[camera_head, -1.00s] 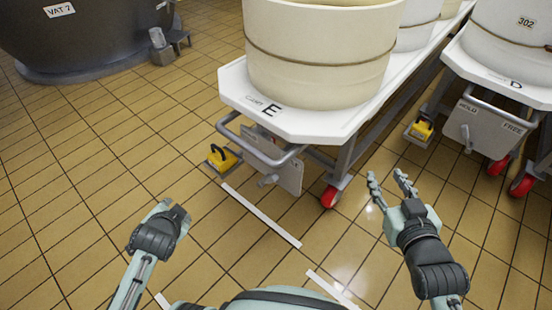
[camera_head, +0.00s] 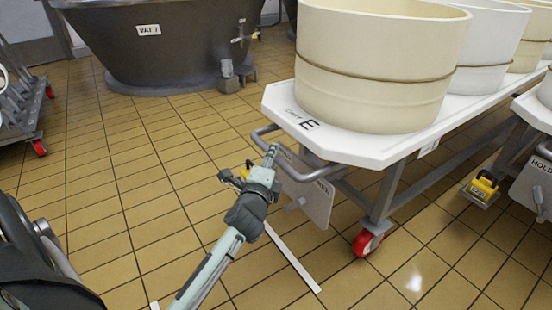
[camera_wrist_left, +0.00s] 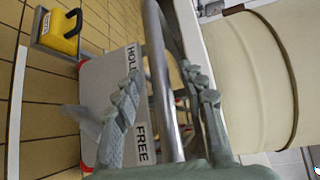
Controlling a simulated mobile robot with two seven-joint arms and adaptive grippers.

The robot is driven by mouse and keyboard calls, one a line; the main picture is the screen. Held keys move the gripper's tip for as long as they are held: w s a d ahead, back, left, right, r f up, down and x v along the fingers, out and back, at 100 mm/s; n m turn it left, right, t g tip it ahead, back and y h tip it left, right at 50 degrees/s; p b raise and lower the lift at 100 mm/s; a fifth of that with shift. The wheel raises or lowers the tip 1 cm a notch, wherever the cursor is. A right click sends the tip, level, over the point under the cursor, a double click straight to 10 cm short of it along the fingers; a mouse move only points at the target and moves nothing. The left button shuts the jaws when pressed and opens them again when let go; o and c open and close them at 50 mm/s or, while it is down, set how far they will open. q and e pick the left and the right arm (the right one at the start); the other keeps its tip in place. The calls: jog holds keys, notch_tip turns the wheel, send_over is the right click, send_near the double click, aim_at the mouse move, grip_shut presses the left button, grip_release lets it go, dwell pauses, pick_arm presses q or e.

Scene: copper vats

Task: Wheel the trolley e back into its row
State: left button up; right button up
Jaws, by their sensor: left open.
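Trolley E (camera_head: 326,142) has a white top marked E and carries a cream tub (camera_head: 375,75). Its grey push handle (camera_head: 301,171) juts out at the near end, above a HOLD/FREE plate (camera_head: 318,205) with a grey lever. My left gripper (camera_head: 271,153) is at the handle. In the left wrist view my open left gripper (camera_wrist_left: 168,84) has the handle bar (camera_wrist_left: 160,50) between its fingers, which stand apart from it on both sides. A yellow block (camera_wrist_left: 57,32) is beside the plate; in the head view my gripper partly hides it. My right gripper is out of view.
A dark vat marked VAT 7 (camera_head: 175,50) stands at the back left. A neighbouring trolley with a HOLD plate (camera_head: 540,180) and a yellow block (camera_head: 482,188) is at the right. White strip (camera_head: 292,257) marks the floor. Tiled floor (camera_head: 110,190) left is clear.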

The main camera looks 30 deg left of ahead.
pick_arm(q)
jog(key=shift+x, duration=1.45)
grip_shut()
